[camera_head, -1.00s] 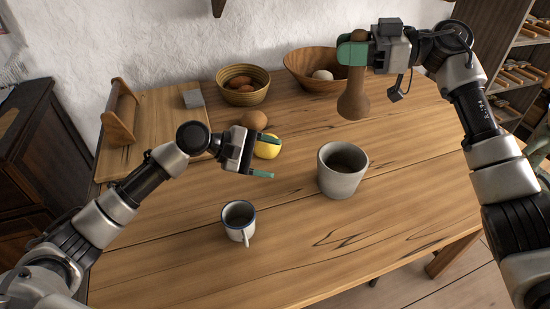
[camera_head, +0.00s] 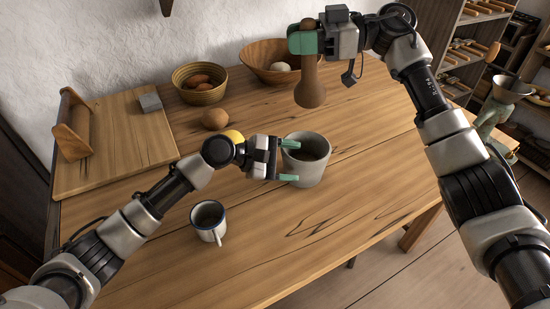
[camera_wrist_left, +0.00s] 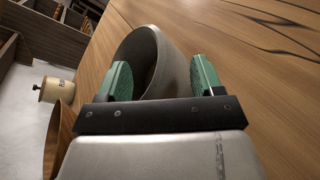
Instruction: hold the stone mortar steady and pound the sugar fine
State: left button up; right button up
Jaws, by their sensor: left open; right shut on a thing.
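The grey stone mortar (camera_head: 313,172) stands upright on the wooden table, its inside dark. My left gripper (camera_head: 290,161) is open at the mortar's left side, its green fingers reaching the wall. In the left wrist view the mortar (camera_wrist_left: 155,60) lies between the two spread fingers (camera_wrist_left: 163,82); whether they touch it I cannot tell. My right gripper (camera_head: 307,41) is shut on the wooden pestle (camera_head: 310,84), holding it upright above the table, behind the mortar. Sugar inside the mortar cannot be made out.
A white enamel mug (camera_head: 208,221) stands front left. A yellow fruit, partly hidden by my left wrist, and a brown round item (camera_head: 215,119) lie behind. A basket (camera_head: 199,93), a wooden bowl (camera_head: 262,71) and a board (camera_head: 118,139) stand at the back. The front right table is clear.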

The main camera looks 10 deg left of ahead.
pick_arm(q)
jog(key=shift+d, duration=0.2)
jog(key=shift+c, duration=0.2)
jog(key=c, duration=1.2)
pick_arm(e)
jog(key=shift+s, duration=0.1)
pick_arm(q)
jog(key=shift+s+f, duration=0.1)
grip_shut()
pick_arm(e)
jog(key=shift+s+r, duration=0.1)
pick_arm(q)
jog(key=shift+s+a+f, duration=0.1)
jog(key=shift+f, duration=0.15)
jog(key=o, duration=0.9)
grip_release()
jog(key=shift+c, duration=0.2)
pick_arm(e)
jog(key=shift+d, duration=0.1)
pick_arm(q)
jog(key=shift+o, duration=0.6)
jog(key=shift+w+r, duration=0.2)
jog(key=shift+w, duration=0.05)
